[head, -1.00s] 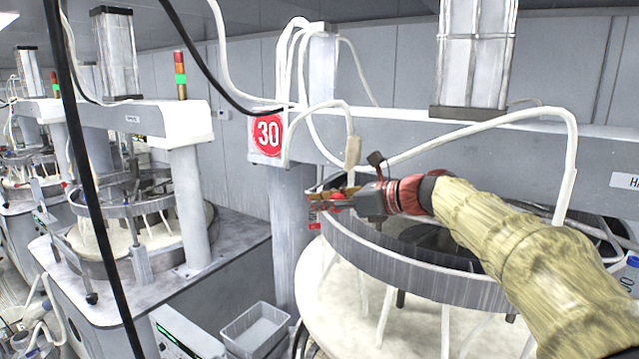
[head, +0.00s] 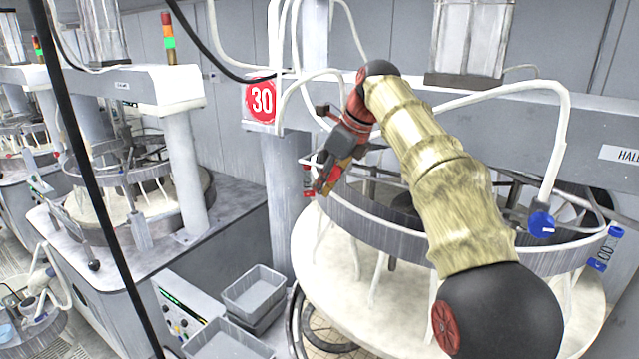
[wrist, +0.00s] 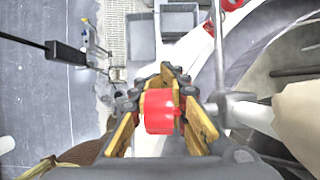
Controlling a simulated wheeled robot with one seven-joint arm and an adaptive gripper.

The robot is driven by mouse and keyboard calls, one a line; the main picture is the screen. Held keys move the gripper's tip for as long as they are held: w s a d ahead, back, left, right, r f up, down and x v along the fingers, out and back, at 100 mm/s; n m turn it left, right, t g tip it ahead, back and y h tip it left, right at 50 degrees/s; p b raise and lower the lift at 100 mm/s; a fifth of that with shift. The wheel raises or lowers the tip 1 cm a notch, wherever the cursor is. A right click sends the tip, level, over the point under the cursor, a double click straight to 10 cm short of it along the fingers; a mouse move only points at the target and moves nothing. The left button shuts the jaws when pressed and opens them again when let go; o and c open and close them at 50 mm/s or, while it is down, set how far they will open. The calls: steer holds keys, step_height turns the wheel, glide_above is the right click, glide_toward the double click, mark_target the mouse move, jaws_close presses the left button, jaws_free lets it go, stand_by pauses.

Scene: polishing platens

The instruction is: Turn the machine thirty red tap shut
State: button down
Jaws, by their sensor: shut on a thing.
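The red tap (wrist: 158,112) shows in the wrist view as a short red cylinder between the yellow-padded fingers of my gripper (wrist: 160,110). The fingers are shut on it from both sides. In the head view my gripper (head: 324,186) points down and left at the left rim of the grey ring (head: 395,232), below the red 30 sign (head: 261,99). The tap is mostly hidden there by the fingers. A metal rod (wrist: 228,98) shows just right of the tap; I cannot tell how they join.
White hoses (head: 560,130) arch over the platen. A grey column (head: 289,200) stands left of my gripper. Grey bins (head: 253,289) stand lower left. A black cable (head: 95,200) crosses the left.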

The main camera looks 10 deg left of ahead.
steer(key=shift+d+f+h, duration=0.1)
steer(key=shift+h, duration=0.5)
steer(key=shift+s+d+g, duration=0.1)
steer(key=shift+g, duration=0.2)
steer(key=c, duration=1.7)
jaws_free()
steer(key=shift+v, duration=1.55)
steer(key=shift+s+d+f, duration=0.1)
steer(key=shift+s+d, duration=0.55)
steer(key=shift+d, duration=1.2)
steer(key=shift+s+d+r, duration=0.1)
steer(key=shift+s+d, duration=0.55)
steer(key=shift+d, duration=1.2)
steer(key=shift+s+d+f, duration=0.1)
steer(key=shift+s+d, duration=0.55)
steer(key=shift+d, duration=1.2)
